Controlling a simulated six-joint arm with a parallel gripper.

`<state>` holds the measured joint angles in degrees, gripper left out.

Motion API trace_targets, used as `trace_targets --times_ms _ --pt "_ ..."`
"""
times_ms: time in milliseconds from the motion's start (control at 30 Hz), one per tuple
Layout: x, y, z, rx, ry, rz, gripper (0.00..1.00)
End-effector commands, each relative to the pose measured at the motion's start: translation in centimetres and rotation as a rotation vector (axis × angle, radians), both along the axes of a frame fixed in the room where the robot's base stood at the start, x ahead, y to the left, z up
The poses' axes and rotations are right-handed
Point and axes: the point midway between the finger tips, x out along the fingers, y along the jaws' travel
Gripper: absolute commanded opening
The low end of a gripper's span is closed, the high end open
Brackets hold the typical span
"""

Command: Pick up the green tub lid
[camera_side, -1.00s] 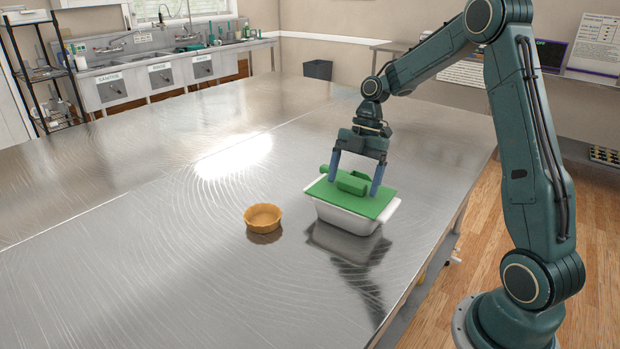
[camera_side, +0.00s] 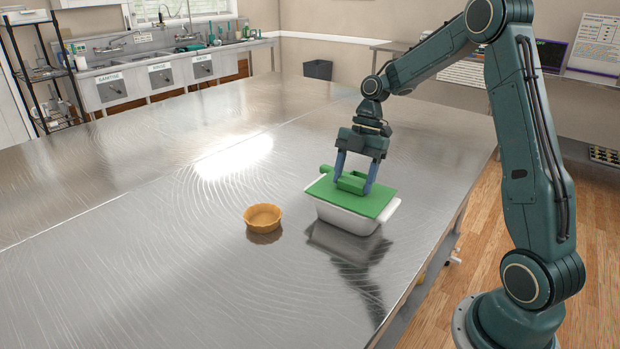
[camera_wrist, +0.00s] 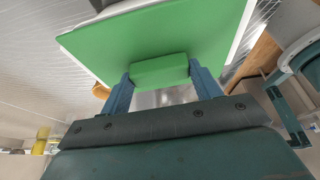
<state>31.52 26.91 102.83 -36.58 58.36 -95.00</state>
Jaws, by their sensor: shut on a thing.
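The green tub lid (camera_side: 372,206) lies flat on top of the white tub (camera_side: 346,221), which stands on the metal table. In the wrist view the fingers (camera_wrist: 160,82) press on both ends of the handle (camera_wrist: 160,69), with the green lid (camera_wrist: 160,35) beyond. The tub's inside is hidden by the lid.
A small orange fluted dish (camera_side: 263,217) stands on the steel table (camera_side: 180,260) to the left of the tub, apart from it. The table's right edge is close to the tub. Much of the table to the left is clear.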

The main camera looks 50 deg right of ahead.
Motion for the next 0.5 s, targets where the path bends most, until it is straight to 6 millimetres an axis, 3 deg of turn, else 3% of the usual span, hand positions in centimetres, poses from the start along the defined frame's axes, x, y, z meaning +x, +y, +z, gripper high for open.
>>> trace_targets --times_ms 167,500 --pt "0.1 0.0 1.1 -0.001 -0.003 0.0 0.4" --pt "0.1 -0.1 5.5 -0.002 -0.004 -0.001 0.4"
